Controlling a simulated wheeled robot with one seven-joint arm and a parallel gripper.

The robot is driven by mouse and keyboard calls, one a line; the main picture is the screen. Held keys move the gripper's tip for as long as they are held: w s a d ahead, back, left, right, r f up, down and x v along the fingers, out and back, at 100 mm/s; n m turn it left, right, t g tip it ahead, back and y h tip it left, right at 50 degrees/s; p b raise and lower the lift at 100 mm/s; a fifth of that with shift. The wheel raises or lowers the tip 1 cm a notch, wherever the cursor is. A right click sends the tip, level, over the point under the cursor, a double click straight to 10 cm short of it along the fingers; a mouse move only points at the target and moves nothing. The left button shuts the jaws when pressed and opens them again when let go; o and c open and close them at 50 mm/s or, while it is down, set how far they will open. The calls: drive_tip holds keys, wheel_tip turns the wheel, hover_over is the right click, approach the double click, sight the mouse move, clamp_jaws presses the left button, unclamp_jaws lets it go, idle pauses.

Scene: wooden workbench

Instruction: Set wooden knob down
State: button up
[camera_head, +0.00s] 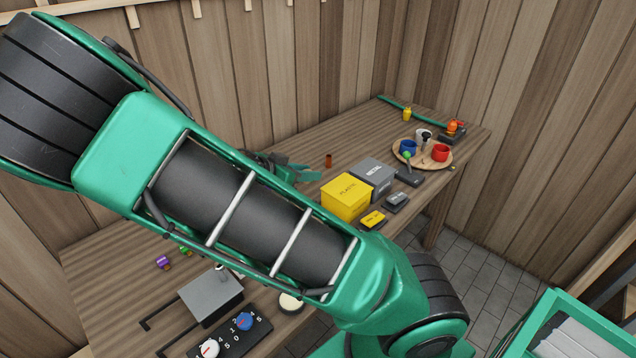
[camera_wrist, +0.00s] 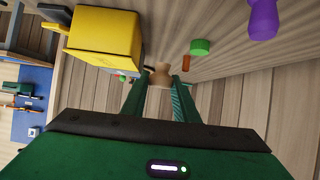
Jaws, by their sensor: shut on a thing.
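The wooden knob (camera_wrist: 160,75) is light brown and shows between the tips of my gripper (camera_wrist: 158,92) in the wrist view. My gripper is shut on it. In the head view my gripper (camera_head: 303,173) is over the middle of the workbench (camera_head: 350,142), just left of the yellow box. I cannot make out the knob in the head view, and cannot tell whether it touches the bench.
Beside my gripper stand a yellow box (camera_head: 346,196), a grey box (camera_head: 374,172) and a small brown cylinder (camera_head: 328,160). A round tray (camera_head: 432,162) with cups is farther right. A purple piece (camera_head: 162,262) and a panel with dials (camera_head: 232,335) are at the near left.

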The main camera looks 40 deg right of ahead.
hover_over(318, 192)
wheel_tip(318, 192, down, 4)
drive_tip(key=shift+r, duration=0.2)
drive_tip(key=shift+d+f, duration=0.1)
drive_tip(key=shift+f, duration=1.95)
drive_tip(key=o, duration=1)
